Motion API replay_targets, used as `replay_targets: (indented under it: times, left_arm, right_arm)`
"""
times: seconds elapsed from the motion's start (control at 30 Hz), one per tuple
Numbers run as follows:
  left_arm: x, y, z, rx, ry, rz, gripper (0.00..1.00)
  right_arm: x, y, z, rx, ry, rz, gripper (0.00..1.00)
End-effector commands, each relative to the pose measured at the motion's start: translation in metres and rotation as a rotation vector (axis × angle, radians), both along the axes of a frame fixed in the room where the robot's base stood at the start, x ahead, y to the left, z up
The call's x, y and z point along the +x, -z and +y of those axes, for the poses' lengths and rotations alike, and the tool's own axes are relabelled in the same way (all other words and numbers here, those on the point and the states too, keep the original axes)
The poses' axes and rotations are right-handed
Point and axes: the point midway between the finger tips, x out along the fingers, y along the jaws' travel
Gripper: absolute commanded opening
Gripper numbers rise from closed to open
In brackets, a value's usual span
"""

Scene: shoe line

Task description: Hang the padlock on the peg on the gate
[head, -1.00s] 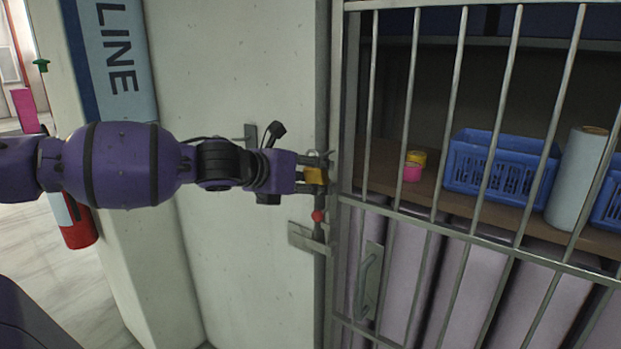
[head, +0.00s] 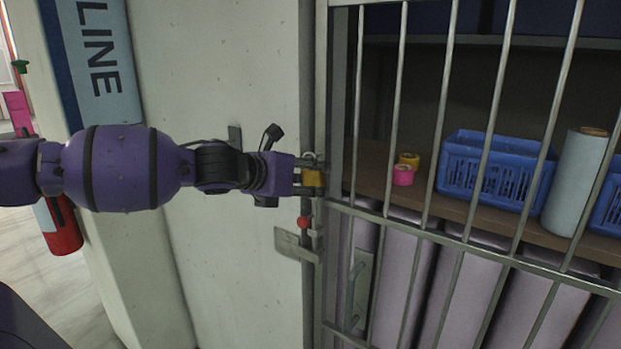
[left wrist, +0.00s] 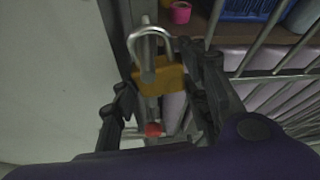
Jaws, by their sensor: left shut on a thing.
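The padlock has a yellow body (head: 312,178) and a silver shackle. My left gripper (head: 310,180) is shut on its body and holds it in front of the gate's left edge post. In the left wrist view the padlock (left wrist: 160,76) sits between the fingers, shackle up. The gate (head: 437,118) is made of grey metal bars. A red knob (head: 303,222) shows just below the padlock, beside a flat metal latch plate (head: 296,246). I cannot make out which part is the peg, or whether the shackle touches anything. My right gripper is not in view.
A pale wall (head: 225,60) stands left of the gate, with a small dark bracket (head: 235,135). Behind the bars, a shelf holds a blue basket (head: 490,175), pink and yellow rolls (head: 403,175) and a pale roll (head: 575,180).

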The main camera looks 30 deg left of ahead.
Motion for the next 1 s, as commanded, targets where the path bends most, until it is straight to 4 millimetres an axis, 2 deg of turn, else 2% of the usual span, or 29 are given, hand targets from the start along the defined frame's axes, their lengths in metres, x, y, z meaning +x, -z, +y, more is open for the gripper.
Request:
replay_targets:
  times: [0.47, 0.5, 0.63, 1.0]
  left_arm:
    - [0.0, 0.0, 0.0, 0.0, 0.0, 0.0, 0.09]
    - [0.0, 0.0, 0.0, 0.0, 0.0, 0.0, 0.46]
    - [0.0, 0.0, 0.0, 0.0, 0.0, 0.0, 0.63]
    - [0.0, -0.002, 0.0, 0.0, -0.001, 0.001, 0.64]
  right_arm:
    - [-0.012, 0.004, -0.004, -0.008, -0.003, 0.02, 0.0]
    - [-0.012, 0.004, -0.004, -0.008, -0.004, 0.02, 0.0]
    - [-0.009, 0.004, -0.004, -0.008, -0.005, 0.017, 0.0]
    - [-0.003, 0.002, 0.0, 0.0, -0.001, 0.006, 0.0]
